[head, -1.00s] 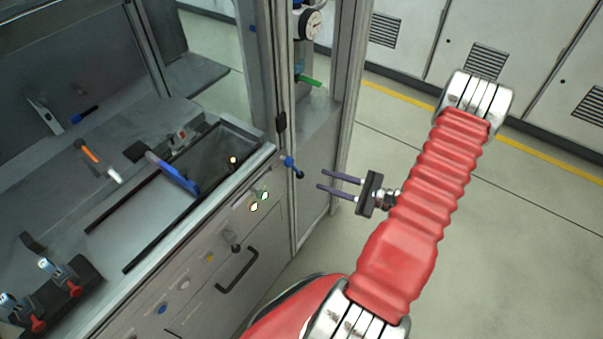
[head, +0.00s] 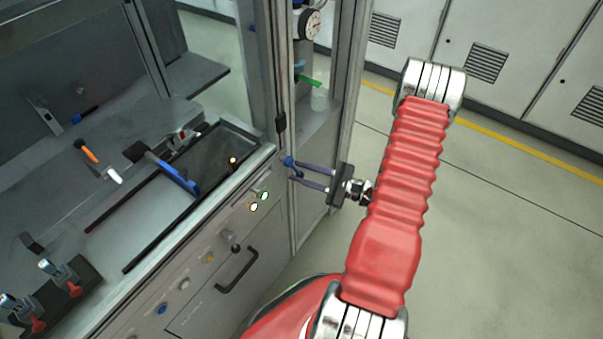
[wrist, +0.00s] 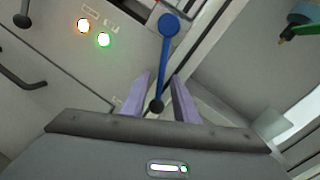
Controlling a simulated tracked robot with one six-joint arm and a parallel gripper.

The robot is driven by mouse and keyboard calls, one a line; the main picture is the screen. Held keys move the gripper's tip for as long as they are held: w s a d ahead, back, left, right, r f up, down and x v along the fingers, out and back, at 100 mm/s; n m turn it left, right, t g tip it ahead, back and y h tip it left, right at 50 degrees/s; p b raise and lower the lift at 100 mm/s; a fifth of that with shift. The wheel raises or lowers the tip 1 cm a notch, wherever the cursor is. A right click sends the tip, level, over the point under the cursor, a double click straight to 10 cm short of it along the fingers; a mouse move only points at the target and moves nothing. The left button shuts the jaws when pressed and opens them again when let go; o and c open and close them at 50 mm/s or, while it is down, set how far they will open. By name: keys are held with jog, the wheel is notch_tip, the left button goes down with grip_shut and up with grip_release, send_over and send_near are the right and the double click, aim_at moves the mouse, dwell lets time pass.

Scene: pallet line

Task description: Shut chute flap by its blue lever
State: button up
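The blue lever (head: 289,162) is on the cabinet's front right corner, beside the upright post. In the wrist view the lever (wrist: 165,62) runs from a round blue hub at the top down to a dark knob. My gripper (head: 293,171) is open, its two purple fingers pointing at the lever from the right. In the wrist view my gripper (wrist: 160,85) has one finger on each side of the lever's lower part, with visible gaps. The knob lies between the fingers. I cannot make out the chute flap for certain.
Lit buttons (head: 260,201) and a black drawer handle (head: 237,271) are on the cabinet front. A blue bar (head: 174,173) lies by the dark trough (head: 212,157). The metal post (head: 283,110) stands close behind the lever. Open floor (head: 500,240) lies to the right.

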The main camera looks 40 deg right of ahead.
grip_shut()
dwell(1.3)
